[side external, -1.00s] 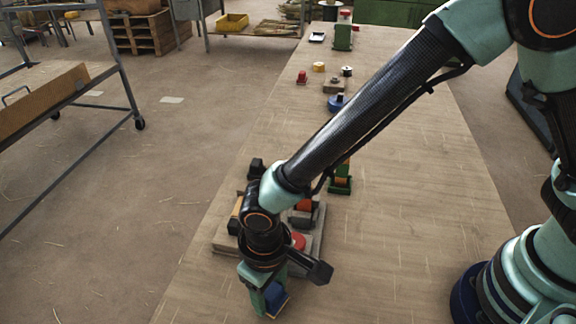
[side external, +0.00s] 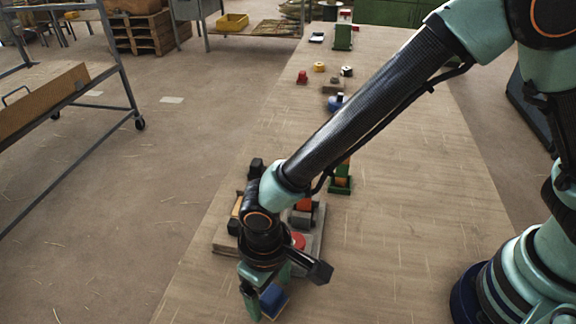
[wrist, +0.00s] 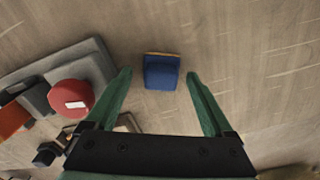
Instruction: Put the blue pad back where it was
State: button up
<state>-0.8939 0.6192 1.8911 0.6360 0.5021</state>
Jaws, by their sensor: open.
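The blue pad (wrist: 161,73) lies on the wooden table, with a thin tan edge showing along one side. In the wrist view it sits between and just beyond the two green fingertips, with a gap on both sides. In the side view the pad (side external: 273,299) shows partly behind my gripper, near the table's front left. My gripper (wrist: 158,74) is open and holds nothing. In the side view my gripper (side external: 262,297) points down beside the pad; whether a finger touches it there I cannot tell.
A grey tray (wrist: 95,51) with a red round piece (wrist: 71,97) and an orange block (wrist: 12,119) stands left in the wrist view. A green stand (side external: 341,184) is behind it in the side view. Several small items stand far back. Table right of the pad is clear.

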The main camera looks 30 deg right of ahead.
aim_at(270, 292)
notch_tip(270, 292, up, 11)
jog(key=w+d+r+m+t, duration=0.1)
jog(key=w+d+r, duration=0.15)
jog(key=d, duration=0.25)
jog(key=w+d+r+m+t+y, duration=0.1)
jog(key=w+d+r, duration=0.1)
jog(key=d+r, duration=0.3)
jog(key=w+d+r+t, duration=0.1)
jog(key=w+d+r, duration=0.1)
jog(key=d, duration=0.4)
jog(key=s+d+r+m+t, duration=0.1)
jog(key=d, duration=0.7)
jog(key=s+d+r+m+t+h, duration=0.1)
jog(key=s+d, duration=0.1)
jog(key=d, duration=0.5)
jog(key=shift+s+d+r+m+t, duration=0.2)
jog(key=shift+d+r+m+t, duration=0.1)
jog(key=shift+d+r, duration=0.1)
jog(key=shift+a, duration=0.1)
